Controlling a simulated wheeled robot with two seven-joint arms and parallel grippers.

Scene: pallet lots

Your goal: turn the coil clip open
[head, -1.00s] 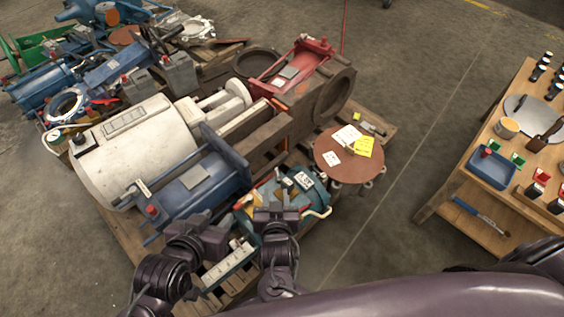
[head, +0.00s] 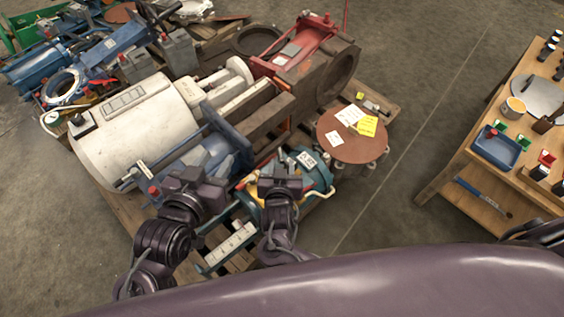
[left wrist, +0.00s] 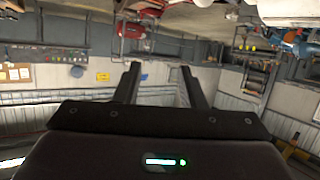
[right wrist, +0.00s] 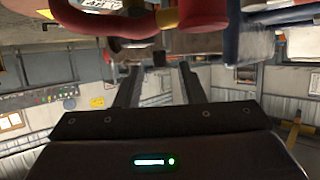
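I cannot pick out the coil clip for certain in any view. A teal machine (head: 318,180) with a white tag and a pale hose sits on the pallet, partly hidden by my right arm. My right gripper (head: 281,170) is over its left side. In the right wrist view the right gripper (right wrist: 158,82) has its fingers apart, with a red rounded part (right wrist: 195,14) close above them. My left gripper (head: 205,183) is at the near end of a blue cylinder unit (head: 215,150). In the left wrist view the left gripper (left wrist: 160,82) is open and empty.
A large white cylinder (head: 130,135) and a red frame (head: 300,45) crowd the pallet. A round brown drum top (head: 352,145) with paper notes stands right of the teal machine. A wooden bench (head: 455,190) is at the right, with clear floor between.

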